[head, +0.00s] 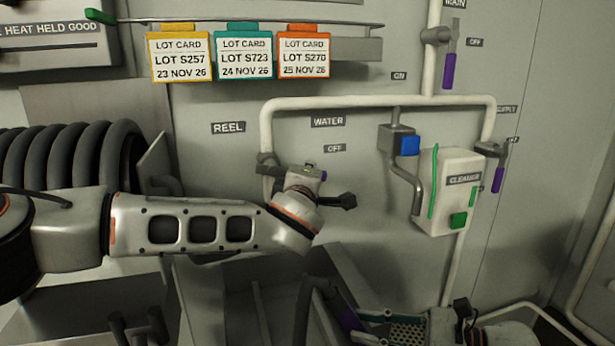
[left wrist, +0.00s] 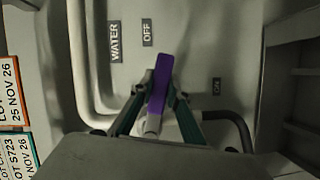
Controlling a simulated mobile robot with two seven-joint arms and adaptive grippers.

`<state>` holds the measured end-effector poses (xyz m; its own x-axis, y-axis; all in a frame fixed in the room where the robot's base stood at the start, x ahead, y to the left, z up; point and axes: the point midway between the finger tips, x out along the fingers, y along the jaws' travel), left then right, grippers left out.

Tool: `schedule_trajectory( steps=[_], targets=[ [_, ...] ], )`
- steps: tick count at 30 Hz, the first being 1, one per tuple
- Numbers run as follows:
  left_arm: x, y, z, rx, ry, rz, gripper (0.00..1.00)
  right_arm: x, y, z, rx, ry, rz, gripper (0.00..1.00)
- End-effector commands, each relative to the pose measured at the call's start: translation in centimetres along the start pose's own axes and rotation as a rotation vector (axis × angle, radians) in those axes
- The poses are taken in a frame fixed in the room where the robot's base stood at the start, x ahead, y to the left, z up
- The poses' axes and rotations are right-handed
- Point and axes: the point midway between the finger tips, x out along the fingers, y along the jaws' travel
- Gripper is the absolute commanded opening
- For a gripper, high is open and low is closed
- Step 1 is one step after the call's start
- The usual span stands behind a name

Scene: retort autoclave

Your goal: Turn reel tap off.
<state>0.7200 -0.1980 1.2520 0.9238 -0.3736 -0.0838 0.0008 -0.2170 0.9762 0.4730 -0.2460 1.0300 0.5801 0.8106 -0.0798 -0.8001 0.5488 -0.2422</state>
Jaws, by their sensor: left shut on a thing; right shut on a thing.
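The reel tap has a purple handle (left wrist: 161,85), seen in the left wrist view. My left gripper (left wrist: 157,96) is shut on this handle, with one finger on each side. The handle's free end points towards the OFF label (left wrist: 147,33) and lies farther from the ON label (left wrist: 216,87). In the head view my left wrist hides nearly all of the tap, below the WATER label (head: 328,121). My right gripper (head: 372,321) is low in the head view, shut on a purple grip (head: 348,319) at a dark hose; the lower part is cut off.
A coiled hose reel (head: 75,158) stands at left. A white cleaner box (head: 449,190) and a grey bracket with a blue block (head: 410,146) are on the wall at right. Other purple-handled taps (head: 449,71) are on the pipes. Lot cards (head: 246,52) hang above.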

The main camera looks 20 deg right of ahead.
Motion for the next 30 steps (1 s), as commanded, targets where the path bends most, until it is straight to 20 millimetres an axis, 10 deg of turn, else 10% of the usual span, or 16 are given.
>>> schedule_trajectory(
  steps=[3, 17, 30],
  targets=[
    [0.0, 0.1, -0.1, 0.001, 0.001, 0.001, 0.33, 0.0, 0.0, 0.1, -0.001, -0.002, 0.0, 0.0],
    [-0.6, 0.0, 0.0, 0.002, -0.001, -0.001, 0.33, 0.0, 0.0, 0.1, -0.001, -0.002, 0.0, 0.0],
    [-7.5, 0.0, 0.0, 0.002, -0.001, 0.0, 0.33, 0.0, 0.0, 0.1, -0.001, -0.002, 0.0, 0.0]
  ],
)
